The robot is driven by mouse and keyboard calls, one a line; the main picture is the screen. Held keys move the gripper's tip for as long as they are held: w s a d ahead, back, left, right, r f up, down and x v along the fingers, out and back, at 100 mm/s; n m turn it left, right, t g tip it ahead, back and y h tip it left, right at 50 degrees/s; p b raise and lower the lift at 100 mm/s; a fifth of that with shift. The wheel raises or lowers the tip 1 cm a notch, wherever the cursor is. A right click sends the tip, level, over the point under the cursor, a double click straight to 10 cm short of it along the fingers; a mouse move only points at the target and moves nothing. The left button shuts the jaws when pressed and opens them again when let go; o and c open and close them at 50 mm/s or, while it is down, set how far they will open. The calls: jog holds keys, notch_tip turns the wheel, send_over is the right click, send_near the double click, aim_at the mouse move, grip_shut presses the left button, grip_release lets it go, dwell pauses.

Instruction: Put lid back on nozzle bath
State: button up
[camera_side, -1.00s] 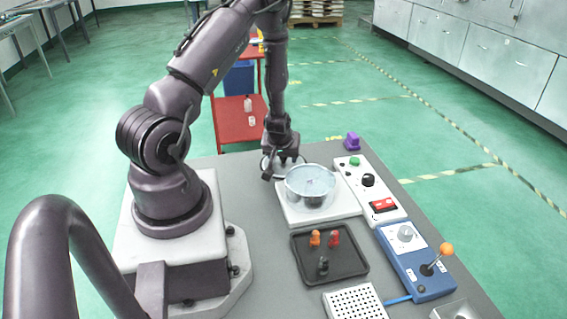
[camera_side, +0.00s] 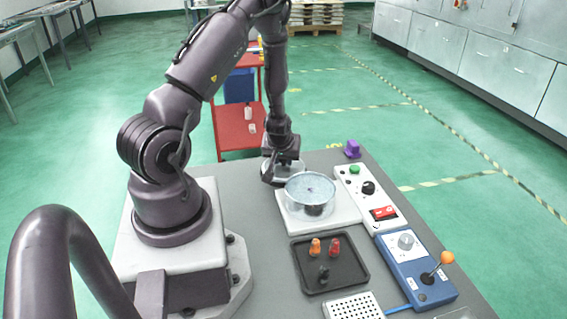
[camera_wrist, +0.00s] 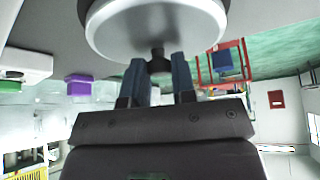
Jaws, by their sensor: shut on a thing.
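The lid (camera_wrist: 155,32) is a pale grey disc with a thick rim and a small black knob, filling the top of the wrist view. My gripper (camera_wrist: 157,72) is shut on the black knob between its two blue fingers. In the side view, my gripper (camera_side: 282,167) is at the far left side of the nozzle bath (camera_side: 311,188), with the lid partly hidden beneath it. The bath is a round clear bowl with bluish contents on a white base plate (camera_side: 345,216). The lid is beside the bowl's rim, not over it; whether they touch is unclear.
A white control box (camera_side: 369,187) stands right of the bath, with a purple object (camera_side: 352,149) behind. In front are a black tray (camera_side: 351,281) with small orange, red and dark pieces, a blue joystick box (camera_side: 411,262) and a white perforated block (camera_side: 352,305).

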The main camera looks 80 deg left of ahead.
aim_at(287, 167)
notch_tip(287, 167, up, 8)
jog(key=w+d+m+t, duration=0.1)
jog(key=w+d+m, duration=0.2)
jog(key=w+d, duration=0.3)
jog(key=w+d+n, duration=0.1)
jog(key=w+d, duration=0.2)
jog(key=d, duration=0.4)
jog(key=s+d+r+n+g+h, duration=0.1)
jog(key=s+d+r+n+g, duration=0.2)
jog(key=n, duration=0.5)
jog(key=s+r+n+g, duration=0.1)
jog(key=s+n+g, duration=0.25)
jog(key=n, duration=0.45)
jog(key=shift+g, duration=0.45)
jog(key=shift+w+d+f, duration=0.1)
jog(key=shift+f, duration=1.4)
jog(key=shift+w+d+f, duration=0.1)
jog(key=shift+f, duration=1.35)
jog(key=shift+f, duration=0.15)
jog(key=o, duration=1.5)
